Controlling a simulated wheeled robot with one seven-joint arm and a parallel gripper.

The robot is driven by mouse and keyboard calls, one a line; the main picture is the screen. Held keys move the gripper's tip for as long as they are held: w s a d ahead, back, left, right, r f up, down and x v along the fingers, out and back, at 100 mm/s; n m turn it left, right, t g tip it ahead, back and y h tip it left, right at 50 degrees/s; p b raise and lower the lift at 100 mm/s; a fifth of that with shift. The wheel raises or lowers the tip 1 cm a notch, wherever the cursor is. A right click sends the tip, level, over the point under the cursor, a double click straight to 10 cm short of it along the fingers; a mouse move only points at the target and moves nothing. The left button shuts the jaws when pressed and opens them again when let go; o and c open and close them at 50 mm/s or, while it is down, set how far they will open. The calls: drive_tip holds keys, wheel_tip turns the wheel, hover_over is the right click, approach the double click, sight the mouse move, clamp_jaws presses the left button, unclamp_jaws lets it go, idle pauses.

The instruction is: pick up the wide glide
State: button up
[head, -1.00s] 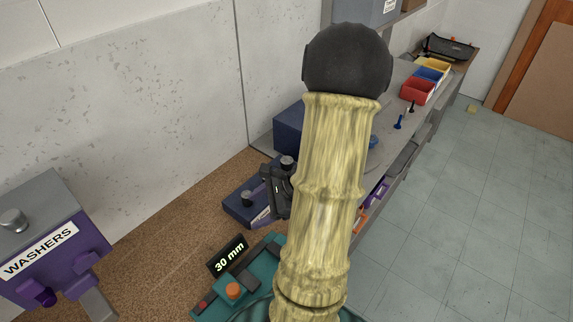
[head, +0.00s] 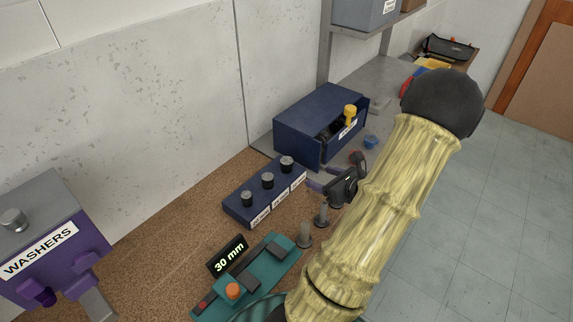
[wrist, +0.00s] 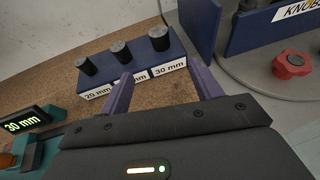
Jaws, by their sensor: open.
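A blue block (head: 265,193) on the cork-brown bench holds three dark, round-topped pieces in a row, with size labels on its front. In the wrist view the block (wrist: 104,72) shows a 20 mm label at left and 30 mm at right; the right piece (wrist: 158,38) stands behind the 30 mm label. Two grey stemmed pieces, one nearer (head: 304,236) and one farther (head: 322,216), stand beside the teal device. I cannot tell which is the wide glide. My gripper (wrist: 162,70) is open and empty, its purple fingers pointing toward the block's right part.
The teal device (head: 262,270) has an orange button; its display (head: 228,256) reads 30 mm. A purple washers dispenser (head: 60,245) stands at left. A blue knob box (head: 312,128) stands behind, with a red knob (wrist: 291,64) in front. The floor at right is clear.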

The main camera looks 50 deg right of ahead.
sight(291, 166)
drive_tip(key=p+x, duration=0.2)
drive_tip(key=x, duration=0.9)
drive_tip(key=shift+w+f, duration=0.2)
drive_tip(key=shift+w, duration=0.15)
drive_tip(key=shift+w+p, duration=0.3)
drive_tip(key=p+x, duration=0.1)
drive_tip(key=x, duration=0.3)
drive_tip(key=shift+w+p, duration=0.35)
drive_tip(key=shift+c, duration=0.2)
drive_tip(key=c, duration=1)
